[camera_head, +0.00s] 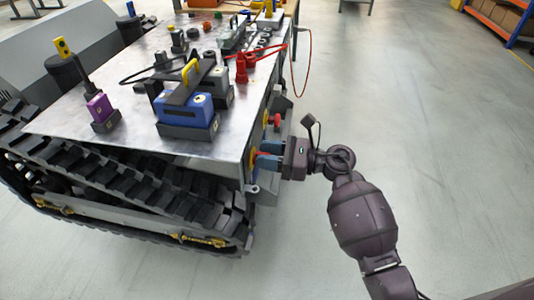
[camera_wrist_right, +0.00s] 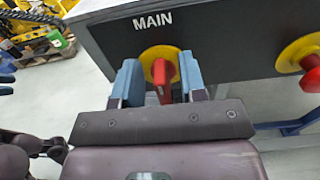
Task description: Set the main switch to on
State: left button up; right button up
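The main switch shows in the right wrist view as a red handle (camera_wrist_right: 161,78) on a round yellow plate (camera_wrist_right: 150,55), under the white word MAIN on a dark panel (camera_wrist_right: 225,30). The handle points roughly up and down in that picture, slightly tilted. My right gripper (camera_wrist_right: 158,84) has its two blue fingers on either side of the handle, with a gap visible at least on the left side. In the head view my right gripper (camera_head: 264,155) is at the carrier's side panel, and its fingers partly hide the switch.
A second yellow plate with a red knob (camera_wrist_right: 312,75) sits to the right on the same panel. The tracked carrier's metal top (camera_head: 140,60) bears a blue box (camera_head: 187,112), a purple block (camera_head: 100,108) and several tools. Floor (camera_head: 420,110) to the right is clear.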

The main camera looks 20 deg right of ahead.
grip_shut()
